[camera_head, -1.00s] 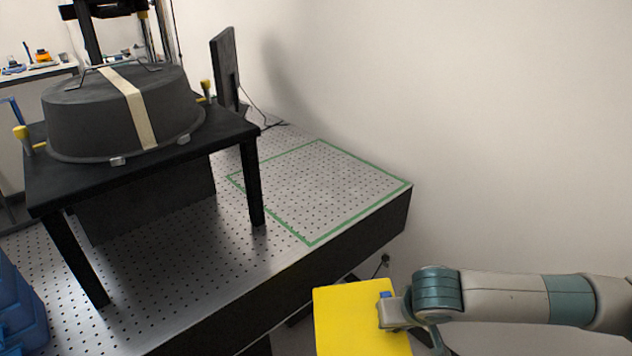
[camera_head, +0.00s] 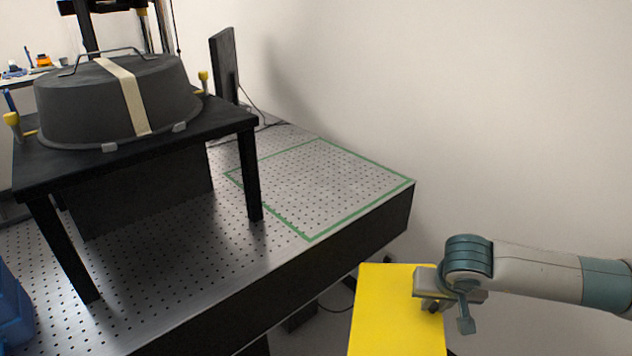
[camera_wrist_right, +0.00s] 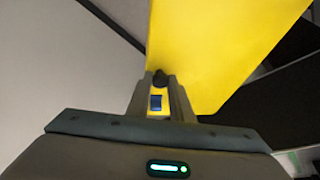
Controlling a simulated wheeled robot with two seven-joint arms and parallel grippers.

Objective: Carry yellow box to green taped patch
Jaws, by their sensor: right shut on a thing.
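The yellow box (camera_head: 397,310) is at the bottom right of the head view, in front of the optical table's front edge and lower than its top. My right gripper (camera_head: 432,300) is shut on its upper right part. In the right wrist view the yellow box (camera_wrist_right: 215,50) fills the upper middle, and the gripper's fingers (camera_wrist_right: 160,85) close on it near a small blue piece. The green taped patch (camera_head: 318,188) is an empty outlined area on the right end of the perforated table top. My left gripper is not in view.
A black stand (camera_head: 150,160) with a dark domed cover (camera_head: 90,105) stands on the table (camera_head: 215,265), left of the patch. A dark upright panel (camera_head: 224,65) and a cable are behind. A wall borders the right. Blue bins (camera_head: 12,315) are at lower left.

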